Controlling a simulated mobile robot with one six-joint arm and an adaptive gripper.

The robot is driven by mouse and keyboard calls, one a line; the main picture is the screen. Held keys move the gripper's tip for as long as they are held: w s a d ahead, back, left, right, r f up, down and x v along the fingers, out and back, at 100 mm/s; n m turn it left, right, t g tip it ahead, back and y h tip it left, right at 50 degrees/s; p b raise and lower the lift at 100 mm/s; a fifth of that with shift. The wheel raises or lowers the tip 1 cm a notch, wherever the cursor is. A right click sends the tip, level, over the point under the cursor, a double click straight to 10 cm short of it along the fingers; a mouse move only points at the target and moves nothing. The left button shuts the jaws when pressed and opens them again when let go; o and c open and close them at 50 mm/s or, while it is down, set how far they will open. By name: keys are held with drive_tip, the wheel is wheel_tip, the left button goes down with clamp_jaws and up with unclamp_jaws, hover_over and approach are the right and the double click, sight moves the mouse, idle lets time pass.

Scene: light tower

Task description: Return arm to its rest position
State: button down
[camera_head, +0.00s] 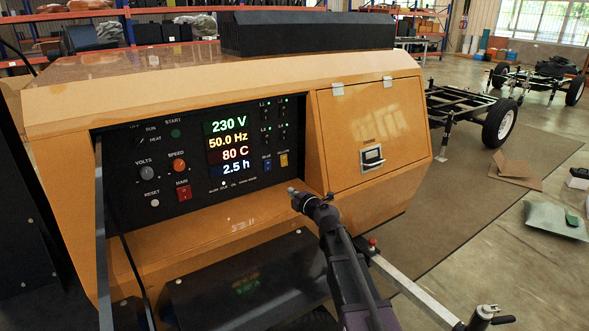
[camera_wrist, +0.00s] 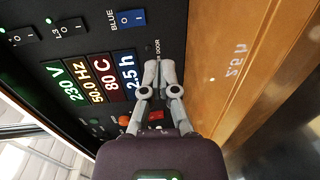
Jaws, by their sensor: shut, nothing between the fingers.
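My gripper (camera_head: 297,195) is at the end of my arm, in front of the lower right part of the black control panel (camera_head: 130,195) in the head view. In the wrist view my gripper (camera_wrist: 158,68) has its fingers together, with nothing between them, pointing towards the panel near the DOOR label. I cannot tell whether the fingertips touch the panel. My arm (camera_head: 350,265) reaches up from the bottom of the head view. The panel's displays (camera_head: 228,146) are lit and read 230 V, 50.0 Hz, 80 C and 2.5 h.
The orange generator housing (camera_head: 350,80) surrounds the panel, with a closed door (camera_head: 372,125) and latch (camera_head: 372,157) to its right. A metal drawbar (camera_head: 415,290) runs along the lower right. Wheeled trailer frames (camera_head: 497,122) stand behind on open floor.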

drive_tip(key=shift+d+r+m+t, duration=0.2)
drive_tip(key=shift+d+m+t, duration=0.1)
drive_tip(key=shift+d, duration=0.1)
drive_tip(key=s+d+m+t+h, duration=0.1)
drive_tip(key=s+d+m+h, duration=0.1)
drive_tip(key=d+m+h, duration=0.55)
drive_tip(key=s+d+m+h, duration=0.2)
drive_tip(key=d+m+h, duration=0.3)
drive_tip(key=d+m, duration=0.4)
drive_tip(key=s+d+f+m+g+h, duration=0.3)
drive_tip(key=s+d+f+m+g, duration=0.15)
drive_tip(key=s+d+f, duration=0.3)
drive_tip(key=s+a+f+m+g+y, duration=0.15)
drive_tip(key=s+f+g, duration=0.25)
drive_tip(key=s, duration=0.4)
drive_tip(key=s+a+f+m+g+y, duration=0.1)
drive_tip(key=s+f+m+g+y, duration=0.15)
drive_tip(key=s+f+g, duration=0.35)
drive_tip(key=s+a+r+n+g+y+p, duration=0.1)
drive_tip(key=s+a+r+y, duration=0.15)
drive_tip(key=s, duration=0.35)
wheel_tip(320, 180, up, 19)
drive_tip(key=p, duration=2)
